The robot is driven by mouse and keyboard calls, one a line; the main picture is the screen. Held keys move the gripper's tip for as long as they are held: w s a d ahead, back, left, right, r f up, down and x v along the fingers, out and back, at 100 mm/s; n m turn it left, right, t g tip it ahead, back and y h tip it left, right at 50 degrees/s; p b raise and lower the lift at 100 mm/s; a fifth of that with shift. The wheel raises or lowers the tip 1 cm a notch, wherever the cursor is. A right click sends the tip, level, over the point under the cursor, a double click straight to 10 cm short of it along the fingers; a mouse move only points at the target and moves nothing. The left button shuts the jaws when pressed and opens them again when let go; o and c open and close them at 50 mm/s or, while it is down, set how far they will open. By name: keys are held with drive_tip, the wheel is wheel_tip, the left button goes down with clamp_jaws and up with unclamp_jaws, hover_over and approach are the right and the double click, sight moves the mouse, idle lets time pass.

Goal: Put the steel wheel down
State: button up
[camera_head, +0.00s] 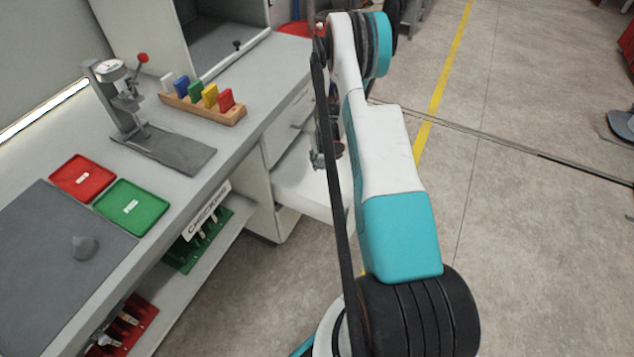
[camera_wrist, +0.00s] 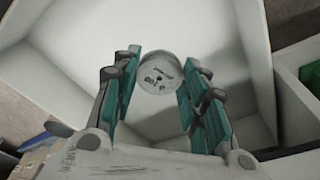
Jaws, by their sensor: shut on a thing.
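The steel wheel (camera_wrist: 161,76) is a small grey disc with dark markings on its face, seen in the wrist view. My gripper (camera_wrist: 158,82) is shut on it, with one teal pad at each side. The wheel is over a white, open-topped container (camera_wrist: 237,25); I cannot tell its height above the bottom. In the head view, my gripper (camera_head: 326,152) is small and partly hidden by my arm, above the white container (camera_head: 296,190) beside the bench. The wheel cannot be made out there.
The bench (camera_head: 45,150) holds a gauge stand (camera_head: 125,105), a rack of coloured blocks (camera_head: 205,110), a red tray (camera_head: 83,177), a green tray (camera_head: 131,207) and a grey mat (camera_head: 40,240) with a small grey object. Open floor (camera_head: 540,240) lies to the right.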

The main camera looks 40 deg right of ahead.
sight(324, 168)
wheel_tip(324, 168, down, 16)
drive_tip(key=b, duration=0.4)
drive_tip(key=shift+r+b, duration=0.2)
drive_tip(key=shift+b, duration=0.2)
drive_tip(key=shift+f, duration=0.1)
drive_tip(key=o, duration=1.1)
drive_tip(key=r+p, duration=0.1)
drive_tip(key=r, duration=0.3)
drive_tip(key=s+r+p, duration=0.1)
drive_tip(key=r, duration=0.3)
drive_tip(key=r+p, duration=0.2)
drive_tip(key=r, duration=0.2)
drive_tip(key=shift+s+a, duration=0.3)
drive_tip(key=shift+a, duration=0.05)
